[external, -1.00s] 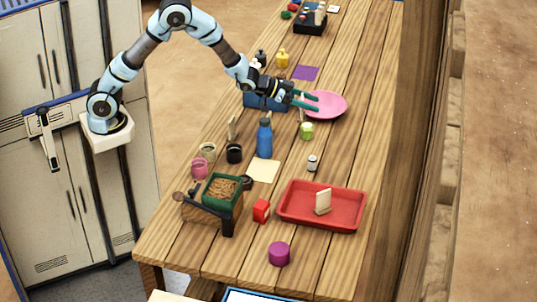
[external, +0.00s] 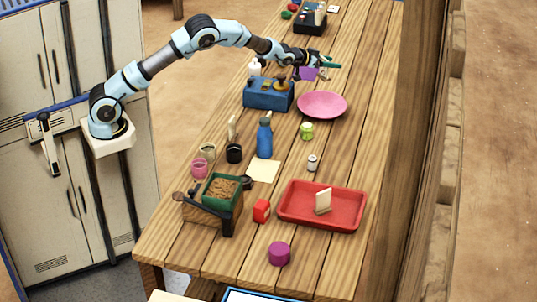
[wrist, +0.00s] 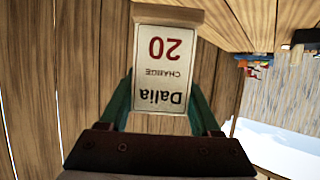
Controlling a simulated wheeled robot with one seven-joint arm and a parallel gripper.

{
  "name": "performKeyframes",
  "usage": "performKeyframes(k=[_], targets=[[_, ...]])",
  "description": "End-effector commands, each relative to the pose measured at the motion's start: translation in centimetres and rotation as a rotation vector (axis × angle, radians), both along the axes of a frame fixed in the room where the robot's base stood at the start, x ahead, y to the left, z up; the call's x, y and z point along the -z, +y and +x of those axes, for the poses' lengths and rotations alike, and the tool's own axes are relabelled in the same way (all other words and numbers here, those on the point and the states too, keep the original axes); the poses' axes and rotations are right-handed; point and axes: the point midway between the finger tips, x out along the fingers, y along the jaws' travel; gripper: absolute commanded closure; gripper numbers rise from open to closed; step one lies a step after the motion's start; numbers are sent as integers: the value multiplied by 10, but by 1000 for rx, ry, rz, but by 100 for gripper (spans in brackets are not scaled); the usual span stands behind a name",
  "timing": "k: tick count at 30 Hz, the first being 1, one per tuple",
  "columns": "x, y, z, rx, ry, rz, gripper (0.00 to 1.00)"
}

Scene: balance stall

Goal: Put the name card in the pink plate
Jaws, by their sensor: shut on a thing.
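The name card (wrist: 162,68) is cream with a white face reading "Dalia" and a red "20", upside down in the wrist view. My gripper (wrist: 160,98) is shut on it, with a green finger at each side. In the external view my gripper (external: 328,63) is above the table, farther back than the pink plate (external: 322,105) and clear of it. I cannot make out the held card there. The pink plate is round and looks empty. Another small card (external: 323,201) stands upright in the red tray (external: 290,217).
A blue box (external: 268,95) stands left of the plate, and a lime cup (external: 307,131) stands in front of it. A purple square (external: 308,74) lies below my gripper, partly hidden. A black caddy (external: 310,27) is farther back. The table right of the plate is clear.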

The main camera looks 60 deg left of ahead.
Motion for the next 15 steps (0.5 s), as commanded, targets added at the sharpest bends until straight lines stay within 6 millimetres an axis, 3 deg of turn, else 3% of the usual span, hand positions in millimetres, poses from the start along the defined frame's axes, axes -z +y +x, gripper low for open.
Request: performKeyframes(k=[3, 15], targets=[[17, 0, 0, 0, -1, 0, 91], [50, -1, 0, 1, -1, 1, 91]])
